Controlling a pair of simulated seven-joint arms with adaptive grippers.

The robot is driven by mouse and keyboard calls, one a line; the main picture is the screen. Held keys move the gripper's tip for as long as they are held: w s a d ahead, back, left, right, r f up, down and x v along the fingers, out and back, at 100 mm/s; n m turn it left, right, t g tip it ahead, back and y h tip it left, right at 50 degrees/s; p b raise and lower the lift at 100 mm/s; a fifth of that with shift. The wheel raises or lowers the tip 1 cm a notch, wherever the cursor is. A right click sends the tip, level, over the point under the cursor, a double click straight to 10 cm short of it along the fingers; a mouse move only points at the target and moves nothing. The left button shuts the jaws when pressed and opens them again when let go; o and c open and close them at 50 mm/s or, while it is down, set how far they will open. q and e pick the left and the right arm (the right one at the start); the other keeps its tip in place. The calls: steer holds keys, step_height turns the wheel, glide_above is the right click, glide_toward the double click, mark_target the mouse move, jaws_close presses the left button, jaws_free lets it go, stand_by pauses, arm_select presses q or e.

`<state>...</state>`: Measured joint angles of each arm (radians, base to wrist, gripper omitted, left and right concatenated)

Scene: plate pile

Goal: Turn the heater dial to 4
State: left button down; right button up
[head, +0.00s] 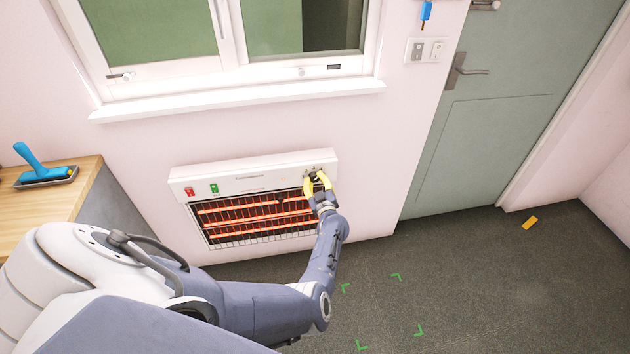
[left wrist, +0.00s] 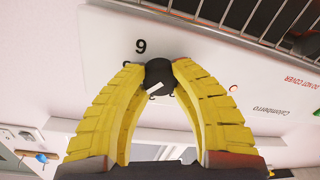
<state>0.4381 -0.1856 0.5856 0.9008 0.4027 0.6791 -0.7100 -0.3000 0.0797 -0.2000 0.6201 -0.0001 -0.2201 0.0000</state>
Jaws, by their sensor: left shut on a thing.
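The white wall heater (head: 255,176) hangs under the window, with its bars glowing orange. Its black dial (head: 313,176) is at the right end of the top panel. My left gripper (head: 316,180), with yellow fingers, is shut on the dial. In the left wrist view the two fingertips touch the black dial (left wrist: 159,72) from both sides, and a white mark shows on it. A printed figure that looks like 9 or an upside-down 6 stands beside the dial; the other figures are mostly hidden. My right gripper is not in view.
A red switch (head: 190,191) and a green switch (head: 214,188) sit on the heater's left end. A wooden counter (head: 88,178) with a blue-handled tool (head: 40,168) is at left. Green corner marks lie on open carpet.

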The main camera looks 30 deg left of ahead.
arm_select(q)
steer(key=shift+w+d+m, duration=0.15)
steer(key=shift+d+m, duration=0.05)
steer(key=shift+m, duration=0.5)
steer(key=c, duration=1.4)
jaws_free()
steer(key=o, duration=0.5)
steer(key=shift+a, duration=0.1)
